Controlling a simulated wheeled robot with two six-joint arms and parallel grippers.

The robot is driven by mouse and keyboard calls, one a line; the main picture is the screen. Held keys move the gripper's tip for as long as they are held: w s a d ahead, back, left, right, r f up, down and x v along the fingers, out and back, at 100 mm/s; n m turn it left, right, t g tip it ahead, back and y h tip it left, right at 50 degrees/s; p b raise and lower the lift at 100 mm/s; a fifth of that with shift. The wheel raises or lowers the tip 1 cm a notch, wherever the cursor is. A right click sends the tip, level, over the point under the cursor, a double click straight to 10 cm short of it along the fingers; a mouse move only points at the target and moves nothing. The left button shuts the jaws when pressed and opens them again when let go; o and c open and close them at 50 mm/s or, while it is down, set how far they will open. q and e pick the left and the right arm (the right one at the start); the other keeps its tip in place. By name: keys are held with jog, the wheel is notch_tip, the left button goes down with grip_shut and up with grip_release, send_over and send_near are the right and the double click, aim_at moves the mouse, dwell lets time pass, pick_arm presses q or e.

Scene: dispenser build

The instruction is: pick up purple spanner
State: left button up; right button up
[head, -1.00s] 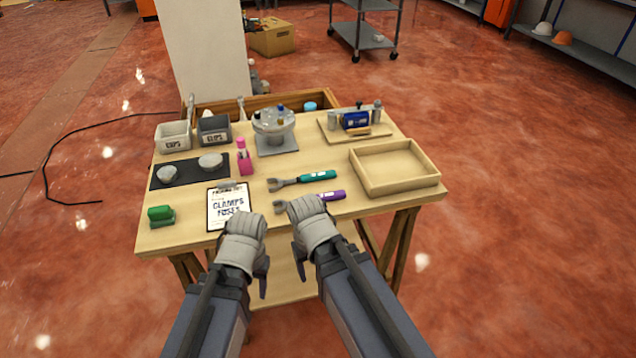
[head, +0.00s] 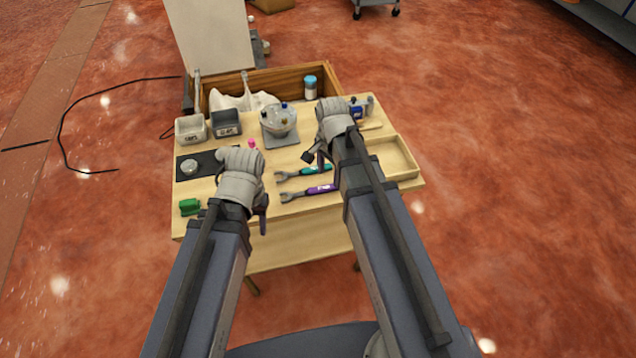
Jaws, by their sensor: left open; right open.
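The purple spanner (head: 313,191) lies on the front part of the wooden table, its grey open jaw pointing left. The teal spanner (head: 316,169) lies just behind it, roughly parallel. My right arm hides part of the table there.
A green block (head: 190,207) sits at the front left. A shallow wooden tray (head: 398,160) is at the right.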

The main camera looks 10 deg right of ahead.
aim_at(323, 187)
jog(key=w+m, duration=0.1)
jog(key=m, duration=0.1)
jog(key=w+m, duration=0.1)
jog(key=m, duration=0.2)
jog(key=shift+w+a+m, duration=0.2)
jog(key=shift+w+m, duration=0.1)
jog(key=shift+w, duration=0.1)
jog(key=f+b, duration=0.8)
jog(key=shift+s+a, duration=0.3)
jog(key=shift+r, duration=0.1)
jog(key=shift+c, duration=0.2)
grip_shut()
dwell(0.8)
